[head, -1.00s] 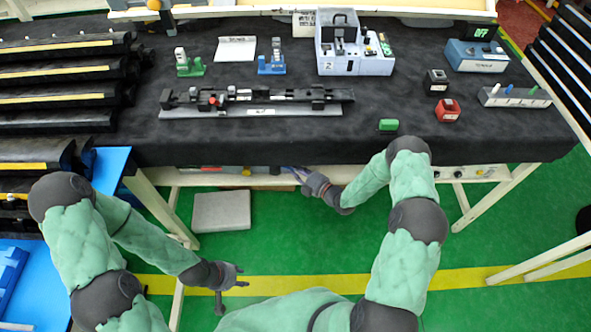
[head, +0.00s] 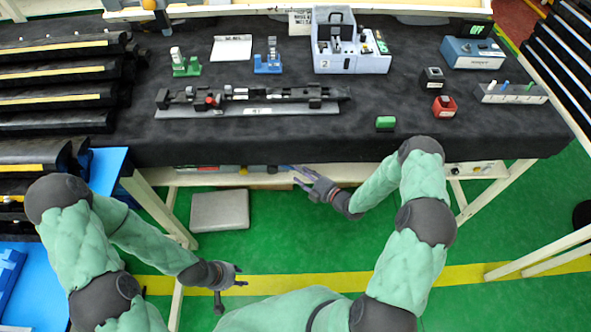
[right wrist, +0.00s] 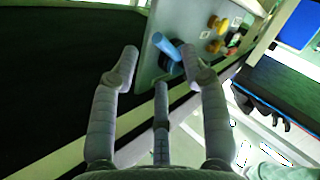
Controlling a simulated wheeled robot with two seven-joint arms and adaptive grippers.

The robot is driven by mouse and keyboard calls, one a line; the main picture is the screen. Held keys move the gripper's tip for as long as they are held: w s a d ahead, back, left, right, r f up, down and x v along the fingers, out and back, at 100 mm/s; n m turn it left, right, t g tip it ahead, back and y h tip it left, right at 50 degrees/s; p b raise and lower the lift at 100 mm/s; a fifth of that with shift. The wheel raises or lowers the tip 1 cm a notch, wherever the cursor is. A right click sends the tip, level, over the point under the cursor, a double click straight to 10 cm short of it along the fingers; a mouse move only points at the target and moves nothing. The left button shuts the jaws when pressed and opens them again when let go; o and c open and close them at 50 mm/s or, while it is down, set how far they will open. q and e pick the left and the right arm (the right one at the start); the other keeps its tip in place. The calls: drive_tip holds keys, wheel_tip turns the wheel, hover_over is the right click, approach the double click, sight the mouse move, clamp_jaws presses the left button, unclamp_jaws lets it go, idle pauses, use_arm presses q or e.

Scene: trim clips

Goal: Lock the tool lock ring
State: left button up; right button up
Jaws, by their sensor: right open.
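My right gripper (head: 298,178) is just in front of the table's front edge, below its top, with its fingers spread and empty. In the right wrist view, a blue cylinder (right wrist: 167,46) sticks out of a grey panel (right wrist: 150,72) ahead of my open fingertips (right wrist: 161,66). I see no contact. I cannot tell whether the cylinder belongs to the tool lock ring, and no ring is clearly visible. In the head view the panel (head: 212,168) is mostly hidden under the table edge. My left gripper (head: 238,279) hangs low at the left, fingers apart and empty.
The dark-covered table (head: 390,150) overhangs the panel. On it are a long black rail assembly (head: 265,96), a white-blue machine (head: 350,55), a green block (head: 386,123) and a red block (head: 444,106). A grey box (head: 219,210) lies on the floor.

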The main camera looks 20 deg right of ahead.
drive_tip(key=v, duration=0.7)
drive_tip(key=shift+s, duration=0.15)
drive_tip(key=shift+d+r, duration=0.1)
drive_tip(key=s+a+f+m+g+h, duration=0.35)
drive_tip(key=a+f+m+g, duration=0.3)
drive_tip(key=a+m, duration=0.25)
drive_tip(key=s+a+m+g, duration=0.3)
drive_tip(key=s+m, duration=0.1)
drive_tip(key=s, duration=0.4)
drive_tip(key=s+a+f+m+g, duration=0.1)
drive_tip(key=s+a+m+g, duration=0.2)
drive_tip(key=s, duration=0.6)
drive_tip(key=shift+s+m+g, duration=0.3)
drive_tip(key=shift+m+g, duration=0.45)
drive_tip(key=shift+m, duration=0.15)
